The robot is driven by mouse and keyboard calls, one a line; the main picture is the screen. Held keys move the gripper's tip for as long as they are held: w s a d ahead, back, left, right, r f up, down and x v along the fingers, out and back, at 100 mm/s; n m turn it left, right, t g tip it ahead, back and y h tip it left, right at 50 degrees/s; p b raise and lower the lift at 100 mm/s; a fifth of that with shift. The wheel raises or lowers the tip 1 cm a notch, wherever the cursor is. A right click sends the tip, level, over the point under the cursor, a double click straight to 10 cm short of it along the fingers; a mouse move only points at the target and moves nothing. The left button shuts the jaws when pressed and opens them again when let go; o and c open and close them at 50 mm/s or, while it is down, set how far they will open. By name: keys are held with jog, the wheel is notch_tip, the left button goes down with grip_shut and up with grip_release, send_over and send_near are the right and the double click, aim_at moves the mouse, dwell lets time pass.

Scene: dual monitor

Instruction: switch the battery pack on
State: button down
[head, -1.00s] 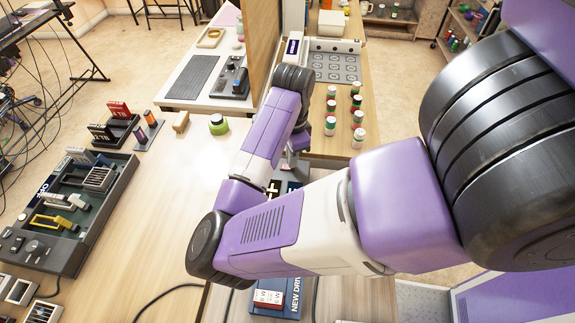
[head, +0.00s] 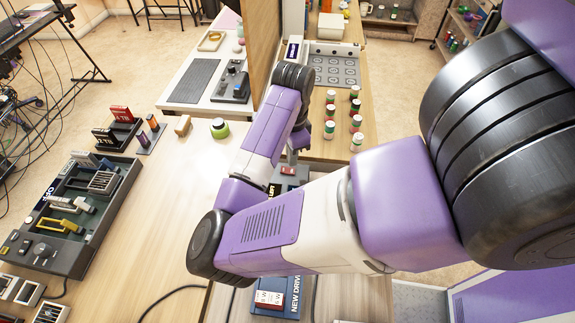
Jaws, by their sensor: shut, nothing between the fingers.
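My gripper (head: 292,156) hangs at the end of my arm, beyond the forearm, over the middle of the desk. It is small here and partly covered by my own wrist; its fingers look closed and empty. Just below it is a dark thing with a red part (head: 288,170) and white letters that read "LEFT". My arm hides much of it. I cannot tell for sure whether it is the battery pack, and no switch can be made out. I cannot tell whether the gripper touches it.
A dark tray of parts (head: 124,178) lies at left. Red and black drive boxes (head: 121,114) and a green-banded round thing (head: 219,128) stand behind it. Several small jars (head: 357,142) stand right of my gripper. A wooden divider (head: 259,50) rises behind. The left-middle desk is bare.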

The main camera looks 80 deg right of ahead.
aim_at(292, 170)
notch_tip(292, 170, up, 4)
jog(key=p, duration=0.2)
jog(key=shift+f+p, duration=0.1)
jog(key=shift+p, duration=0.3)
jog(key=shift+d, duration=0.1)
